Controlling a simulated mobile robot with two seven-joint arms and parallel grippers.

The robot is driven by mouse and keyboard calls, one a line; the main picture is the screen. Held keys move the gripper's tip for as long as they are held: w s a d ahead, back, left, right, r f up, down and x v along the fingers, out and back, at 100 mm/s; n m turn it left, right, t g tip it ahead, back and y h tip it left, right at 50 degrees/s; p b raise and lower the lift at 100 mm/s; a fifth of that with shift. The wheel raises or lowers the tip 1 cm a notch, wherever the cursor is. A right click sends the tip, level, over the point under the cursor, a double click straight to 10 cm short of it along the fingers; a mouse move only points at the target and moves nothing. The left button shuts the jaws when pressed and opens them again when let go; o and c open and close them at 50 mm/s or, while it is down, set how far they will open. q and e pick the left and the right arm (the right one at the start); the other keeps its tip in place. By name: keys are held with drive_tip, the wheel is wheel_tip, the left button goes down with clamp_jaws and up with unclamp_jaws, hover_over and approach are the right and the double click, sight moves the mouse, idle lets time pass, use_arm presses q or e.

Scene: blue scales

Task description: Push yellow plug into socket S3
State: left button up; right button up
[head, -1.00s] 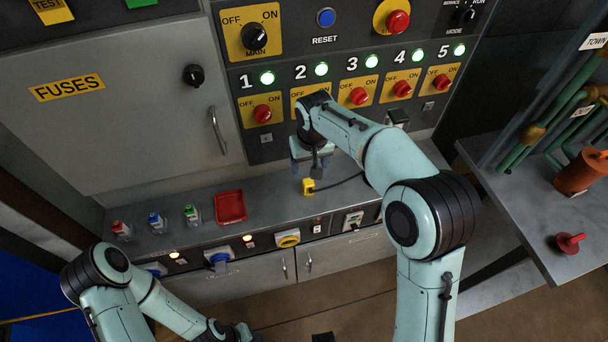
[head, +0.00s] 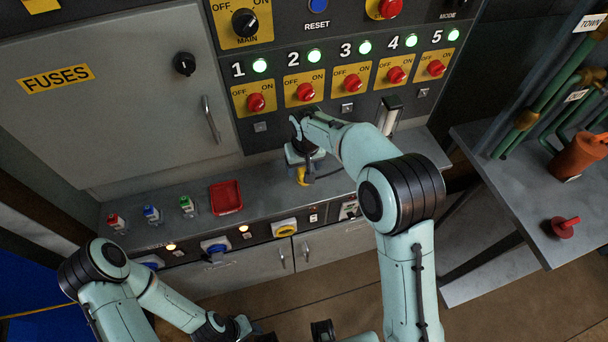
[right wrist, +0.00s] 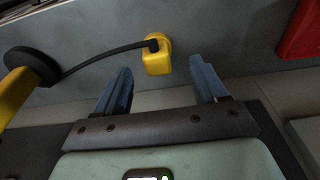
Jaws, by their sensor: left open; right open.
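The yellow plug (head: 302,176) lies on the grey counter, with a dark cable running off it, and is partly hidden by my right gripper in the head view. My right gripper (head: 303,160) is open just above it. In the right wrist view the plug (right wrist: 157,62) shows between and slightly beyond the two fingers, apparently untouched. A yellow-ringed socket (head: 285,228) is on the panel below the counter's front edge; I cannot read its label. My left gripper (head: 252,330) is open at the bottom edge of the head view, away from the counter.
A red tray (head: 226,197) and several small coloured plugs, one green (head: 188,206), stand on the counter left of the yellow plug. A blue socket (head: 214,247) is on the panel. A yellow part with a black disc (right wrist: 28,68) sits beside the cable. The switch panel rises behind.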

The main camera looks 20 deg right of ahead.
drive_tip(key=f, duration=0.2)
drive_tip(key=w+f, duration=0.1)
drive_tip(key=f, duration=0.2)
drive_tip(key=shift+d, duration=0.2)
idle(0.3)
drive_tip(key=c, duration=1)
